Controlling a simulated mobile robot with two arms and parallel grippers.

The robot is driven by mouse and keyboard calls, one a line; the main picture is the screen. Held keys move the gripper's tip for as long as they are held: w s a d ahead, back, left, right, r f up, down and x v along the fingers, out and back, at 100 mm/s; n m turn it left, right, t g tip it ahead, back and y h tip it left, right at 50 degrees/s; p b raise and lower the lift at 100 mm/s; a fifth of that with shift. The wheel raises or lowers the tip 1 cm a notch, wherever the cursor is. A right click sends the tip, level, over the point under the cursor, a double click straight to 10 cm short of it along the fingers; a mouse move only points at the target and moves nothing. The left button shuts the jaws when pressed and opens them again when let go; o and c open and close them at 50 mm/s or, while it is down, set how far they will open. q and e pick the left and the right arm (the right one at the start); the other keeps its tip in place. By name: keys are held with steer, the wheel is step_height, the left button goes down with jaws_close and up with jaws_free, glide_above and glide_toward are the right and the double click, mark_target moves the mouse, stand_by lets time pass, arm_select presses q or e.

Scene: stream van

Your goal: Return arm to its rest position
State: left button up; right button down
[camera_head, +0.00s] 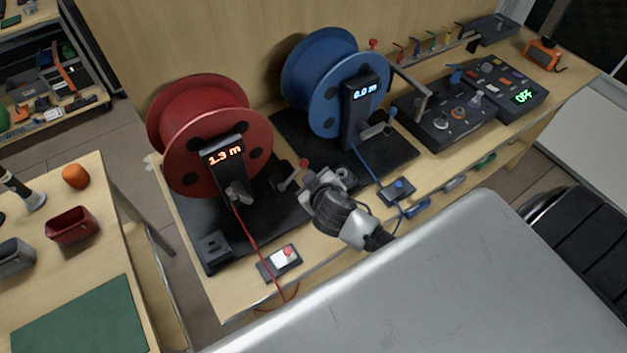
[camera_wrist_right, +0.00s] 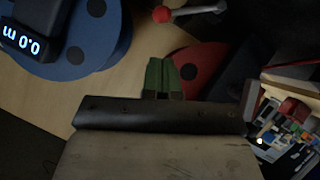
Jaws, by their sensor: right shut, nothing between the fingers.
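My right gripper (camera_head: 318,183) is in the head view, over the front of the bench between the two reels. Its green fingertips (camera_wrist_right: 161,76) are together in the right wrist view, with nothing between them. The red reel (camera_head: 212,140), whose display reads 1.3 m, stands to its left; it also shows in the wrist view (camera_wrist_right: 207,58). The blue reel (camera_head: 335,85), reading 0.0 m, stands behind it and also shows in the wrist view (camera_wrist_right: 85,45). My left gripper is not in view.
A red-knobbed crank (camera_head: 303,164) is close beside my right gripper. A control panel (camera_head: 447,120) stands at right. A side table (camera_head: 110,245) is at left.

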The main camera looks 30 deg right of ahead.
steer(key=s+a+r+g+y, duration=0.1)
steer(key=s+r+g, duration=0.15)
steer(key=s, duration=0.45)
steer(key=s+a+r+m+g+y, duration=0.1)
steer(key=s+a+g, duration=0.15)
steer(key=s, duration=0.55)
steer(key=s+r+g+y, duration=0.1)
steer(key=s+g, duration=0.2)
steer(key=s, duration=0.4)
step_height(320, 180, down, 30)
steer(key=g+b, duration=0.1)
steer(key=b, duration=0.3)
arm_select(q)
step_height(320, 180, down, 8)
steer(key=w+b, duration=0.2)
steer(key=b, duration=0.2)
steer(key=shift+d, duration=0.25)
arm_select(e)
steer(key=s+d+f+g, duration=0.1)
steer(key=s+d+f, duration=0.1)
steer(key=s+f, duration=1.5)
step_height(320, 180, down, 3)
steer(key=shift+d+g, duration=0.3)
